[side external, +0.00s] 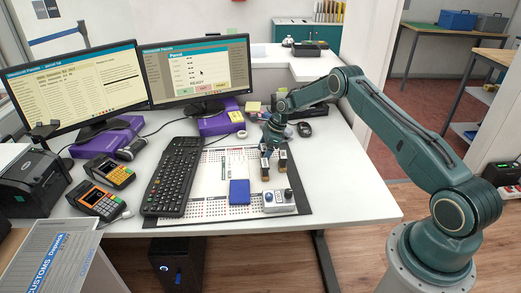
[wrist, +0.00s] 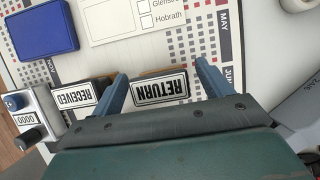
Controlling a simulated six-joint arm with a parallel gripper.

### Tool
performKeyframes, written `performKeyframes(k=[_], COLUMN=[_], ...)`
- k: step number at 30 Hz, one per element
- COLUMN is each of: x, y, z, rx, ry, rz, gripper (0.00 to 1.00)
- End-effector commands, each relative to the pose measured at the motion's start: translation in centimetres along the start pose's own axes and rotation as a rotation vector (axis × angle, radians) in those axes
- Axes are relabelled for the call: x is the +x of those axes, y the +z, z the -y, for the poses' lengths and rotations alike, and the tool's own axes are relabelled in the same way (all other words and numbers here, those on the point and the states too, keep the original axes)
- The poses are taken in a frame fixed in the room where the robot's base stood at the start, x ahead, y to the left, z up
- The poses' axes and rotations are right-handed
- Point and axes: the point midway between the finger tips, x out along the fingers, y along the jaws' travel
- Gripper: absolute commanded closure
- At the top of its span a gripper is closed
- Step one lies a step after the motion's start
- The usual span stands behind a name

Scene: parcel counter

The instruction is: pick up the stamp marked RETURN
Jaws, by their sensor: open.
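The stamp marked RETURN (wrist: 160,90) shows in the wrist view with its white label upside down, between my two fingers. My gripper (wrist: 160,82) is open, with one finger on each side of that stamp; a gap shows at least on the right. A second stamp, marked RECEIVED (wrist: 76,95), is just left of the left finger. In the side view my gripper (side external: 272,153) is low over the desk mat, at two small stamps. The labels cannot be read there, and the lower part of the RETURN stamp is hidden in the wrist view.
A blue pad (side external: 239,192) and a grey device with knobs (side external: 279,201) lie on the calendar mat (side external: 215,208) near its front edge. A black keyboard (side external: 173,176) is to the left. Two monitors stand behind. A black mouse (side external: 304,129) is on the desk further back.

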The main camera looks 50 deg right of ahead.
Motion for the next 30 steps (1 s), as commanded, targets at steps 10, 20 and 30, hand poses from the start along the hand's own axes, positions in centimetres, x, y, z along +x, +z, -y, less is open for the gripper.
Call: performKeyframes(k=[10, 20, 30], x=[1.43, 1.39, 1.38], y=[0.03, 0.02, 0.03], z=[0.00, 0.00, 0.00], rx=[0.000, 0.000, 0.000], ry=[-0.002, -0.002, -0.002], rz=[0.000, 0.001, 0.001], gripper=[0.22, 0.22, 0.70])
